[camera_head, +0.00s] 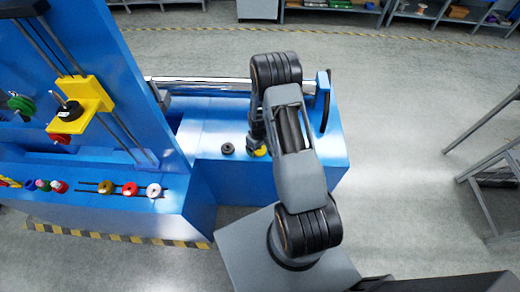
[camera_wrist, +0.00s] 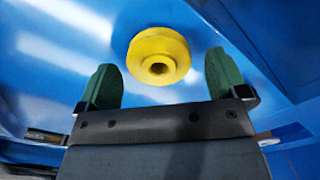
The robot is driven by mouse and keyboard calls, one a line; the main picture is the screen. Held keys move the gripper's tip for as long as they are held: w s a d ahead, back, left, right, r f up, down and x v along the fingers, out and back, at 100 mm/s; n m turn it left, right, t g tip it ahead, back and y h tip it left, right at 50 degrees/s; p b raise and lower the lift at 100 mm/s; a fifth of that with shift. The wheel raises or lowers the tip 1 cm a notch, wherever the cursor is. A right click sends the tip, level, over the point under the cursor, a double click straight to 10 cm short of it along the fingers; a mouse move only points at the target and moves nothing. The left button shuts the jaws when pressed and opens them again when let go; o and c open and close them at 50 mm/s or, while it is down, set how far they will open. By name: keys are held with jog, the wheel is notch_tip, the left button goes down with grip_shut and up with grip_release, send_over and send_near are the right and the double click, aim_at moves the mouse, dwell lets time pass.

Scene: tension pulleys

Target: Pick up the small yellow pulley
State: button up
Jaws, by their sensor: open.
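The small yellow pulley (camera_wrist: 158,55) is a round disc with a raised hub and a central hole, and lies on the blue surface in the wrist view. My gripper (camera_wrist: 163,80) is open, with its two green-padded fingers apart. The pulley shows just beyond the fingertips, roughly centred between them, and nothing is held. In the head view a bit of yellow pulley (camera_head: 261,151) shows on the blue bench beside my arm's end; my arm hides part of it. The gripper fingers are hidden or too small to make out in the head view.
A dark pulley (camera_head: 227,149) lies left of my arm on the blue bench (camera_head: 205,138). A silver roller (camera_head: 200,86) runs behind. A blue upright panel with a yellow bracket (camera_head: 85,100) stands left, and several coloured pulleys (camera_head: 131,188) line the lower ledge.

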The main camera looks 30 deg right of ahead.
jog(key=shift+f, duration=0.45)
jog(key=shift+c, duration=0.4)
jog(key=c, duration=1)
jog(key=shift+o, duration=0.2)
jog(key=shift+r, duration=0.1)
